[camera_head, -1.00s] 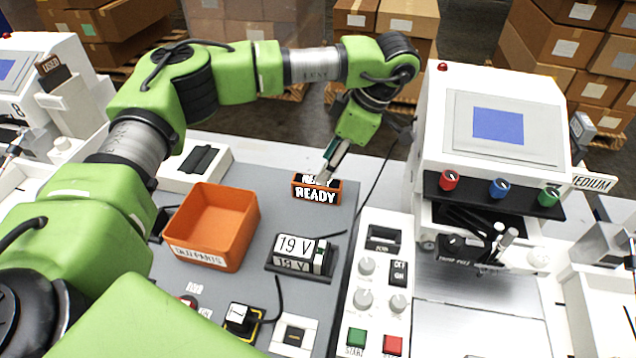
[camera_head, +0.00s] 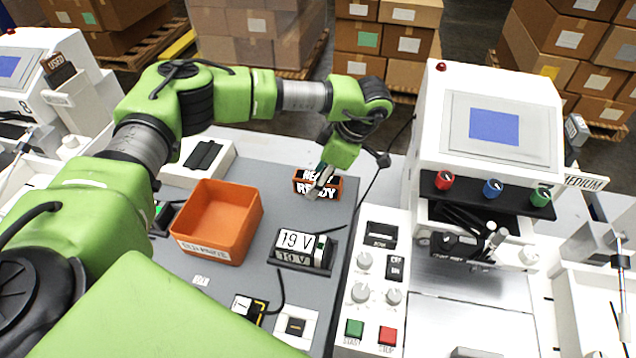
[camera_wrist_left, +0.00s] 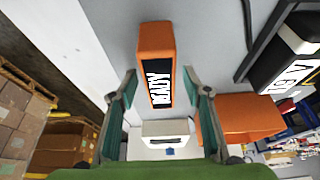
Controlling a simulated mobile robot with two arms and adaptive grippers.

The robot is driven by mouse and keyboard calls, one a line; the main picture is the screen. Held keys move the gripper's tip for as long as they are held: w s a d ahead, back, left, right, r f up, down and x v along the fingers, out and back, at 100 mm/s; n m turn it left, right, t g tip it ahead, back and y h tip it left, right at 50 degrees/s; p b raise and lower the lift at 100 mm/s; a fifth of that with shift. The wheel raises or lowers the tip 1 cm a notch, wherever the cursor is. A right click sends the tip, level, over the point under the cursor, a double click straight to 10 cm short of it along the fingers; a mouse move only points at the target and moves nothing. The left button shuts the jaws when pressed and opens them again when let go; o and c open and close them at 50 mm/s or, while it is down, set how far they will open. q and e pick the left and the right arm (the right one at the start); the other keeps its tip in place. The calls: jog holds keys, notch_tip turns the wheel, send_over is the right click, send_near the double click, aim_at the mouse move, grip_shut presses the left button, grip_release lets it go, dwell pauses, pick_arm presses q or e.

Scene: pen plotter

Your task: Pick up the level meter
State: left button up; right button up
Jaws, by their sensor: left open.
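My left gripper (camera_head: 318,190) is open, with its fingertips at the orange box marked READY (camera_head: 300,186), partly covering its lettering. In the left wrist view the open fingers (camera_wrist_left: 160,80) stand either side of this READY box (camera_wrist_left: 152,38), with nothing clearly held. No object is labelled as the level meter. A block reading 19 V (camera_head: 295,242) sits on a dark base to the front, and also shows at the right of the wrist view (camera_wrist_left: 285,65). A small white-faced device (camera_head: 247,308) with a black cable lies nearer the front edge. My right gripper is not in view.
An orange open bin (camera_head: 222,252) stands left of the 19 V block. A white control panel (camera_head: 375,275) with knobs and green and red buttons lies to the right, beside a tall white machine (camera_head: 495,130).

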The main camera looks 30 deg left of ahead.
pick_arm(q)
jog(key=shift+f+b, duration=0.25)
jog(key=shift+b, duration=0.05)
jog(key=shift+c, duration=0.3)
grip_shut()
